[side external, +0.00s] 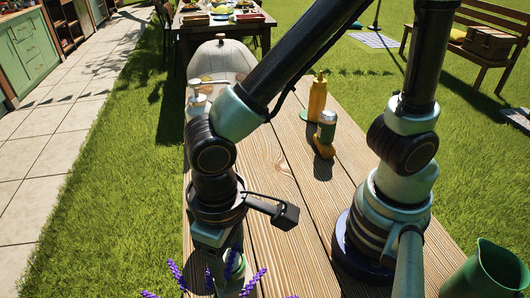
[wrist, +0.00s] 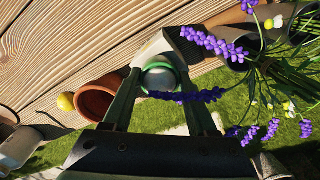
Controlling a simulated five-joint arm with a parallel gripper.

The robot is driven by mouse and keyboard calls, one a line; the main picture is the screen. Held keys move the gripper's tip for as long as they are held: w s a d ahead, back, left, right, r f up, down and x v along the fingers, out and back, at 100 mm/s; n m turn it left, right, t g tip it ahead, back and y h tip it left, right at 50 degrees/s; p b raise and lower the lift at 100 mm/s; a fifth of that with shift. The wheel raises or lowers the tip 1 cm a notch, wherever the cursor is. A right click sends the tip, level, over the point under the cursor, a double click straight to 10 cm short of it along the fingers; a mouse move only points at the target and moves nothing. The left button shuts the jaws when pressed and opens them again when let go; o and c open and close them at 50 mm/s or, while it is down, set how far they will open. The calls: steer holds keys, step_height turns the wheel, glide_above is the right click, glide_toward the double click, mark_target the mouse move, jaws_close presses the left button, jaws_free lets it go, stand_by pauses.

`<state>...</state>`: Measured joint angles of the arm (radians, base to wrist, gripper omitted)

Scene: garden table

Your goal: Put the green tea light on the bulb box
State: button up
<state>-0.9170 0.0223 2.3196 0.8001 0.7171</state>
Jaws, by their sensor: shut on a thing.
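In the wrist view the green tea light (wrist: 178,67), a green ring with a pale grey middle, sits between the fingers of my gripper (wrist: 158,70). My gripper is shut on it. In the side view my gripper (side external: 227,268) is low at the near end of the wooden table, partly behind lavender sprigs, so its hold shows poorly there. A pale beige surface (wrist: 153,48) shows just beyond the tea light in the wrist view. I cannot tell whether it is the bulb box, or whether the tea light touches it.
Lavender (wrist: 205,42) crowds the right of my gripper. A terracotta pot (wrist: 96,99) and a yellow ball (wrist: 66,102) lie to its left.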

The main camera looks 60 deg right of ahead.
steer(key=shift+f, duration=0.25)
steer(key=shift+f, duration=0.1)
steer(key=o, duration=1.3)
steer(key=shift+o, duration=0.2)
step_height(320, 180, up, 12)
steer(key=w+d+r+m+t, duration=0.1)
steer(key=w+d, duration=0.4)
steer(key=d, duration=0.7)
steer(key=w+d+r+m+t, duration=0.1)
steer(key=w+d+t, duration=0.3)
steer(key=d, duration=0.8)
steer(key=shift+w+r+t, duration=0.2)
steer(key=shift+w+t, duration=0.1)
steer(key=shift+w, duration=0.25)
